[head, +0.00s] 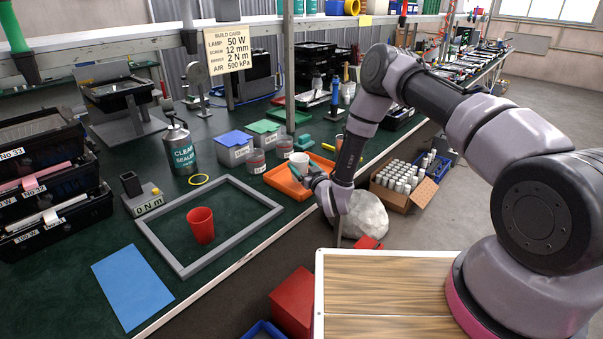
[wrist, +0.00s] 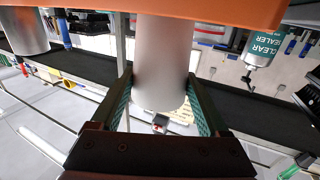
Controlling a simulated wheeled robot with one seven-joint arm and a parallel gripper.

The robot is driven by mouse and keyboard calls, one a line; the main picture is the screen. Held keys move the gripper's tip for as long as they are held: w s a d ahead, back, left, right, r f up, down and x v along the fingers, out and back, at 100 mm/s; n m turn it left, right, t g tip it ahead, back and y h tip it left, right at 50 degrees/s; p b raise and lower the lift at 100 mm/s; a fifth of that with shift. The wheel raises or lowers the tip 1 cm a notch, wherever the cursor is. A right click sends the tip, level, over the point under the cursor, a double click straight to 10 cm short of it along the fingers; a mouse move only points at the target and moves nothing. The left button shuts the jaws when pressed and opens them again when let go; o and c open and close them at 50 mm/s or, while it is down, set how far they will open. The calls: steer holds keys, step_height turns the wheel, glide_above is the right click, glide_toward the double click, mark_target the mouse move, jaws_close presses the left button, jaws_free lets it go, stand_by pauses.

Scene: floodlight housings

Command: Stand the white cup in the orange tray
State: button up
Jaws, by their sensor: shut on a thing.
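The white cup (head: 299,159) is between the fingers of my gripper (head: 309,176), over the orange tray (head: 284,186). In the wrist view the cup (wrist: 161,55) is a pale cylinder gripped between two teal-padded fingers (wrist: 160,78). The tray's orange wall (wrist: 150,11) crosses the top of that view and hides one end of the cup. The cup looks about upright. I cannot tell whether its base touches the tray floor.
Grey and red-labelled tubs (head: 256,161) stand beside the tray. A red cup (head: 201,225) stands inside a grey frame (head: 172,258) on the green bench. A sealer can (head: 180,149) stands behind. A carton of white bottles (head: 404,193) lies right, beyond my arm.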

steer(key=shift+f, duration=1.3)
steer(key=shift+f, duration=0.15)
